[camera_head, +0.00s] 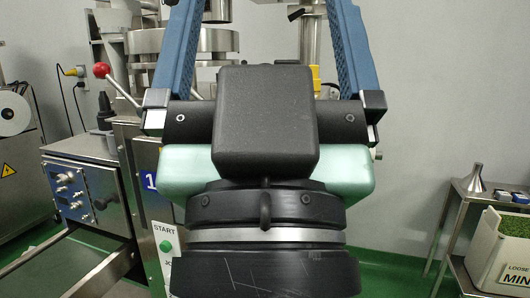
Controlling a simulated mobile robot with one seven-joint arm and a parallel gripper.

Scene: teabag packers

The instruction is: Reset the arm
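My gripper (265,20) fills the middle of the head view, seen from behind its wrist. Its two blue fingers point up and away, standing wide apart with a clear gap between them. The fingertips run out of the top of the picture. I see nothing held between the visible parts of the fingers. The black and pale green wrist housing hides much of what stands behind it.
A steel packing machine with a control box (88,195), red-knobbed lever (101,70) and green START button (166,246) stands at the left, close behind my wrist.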

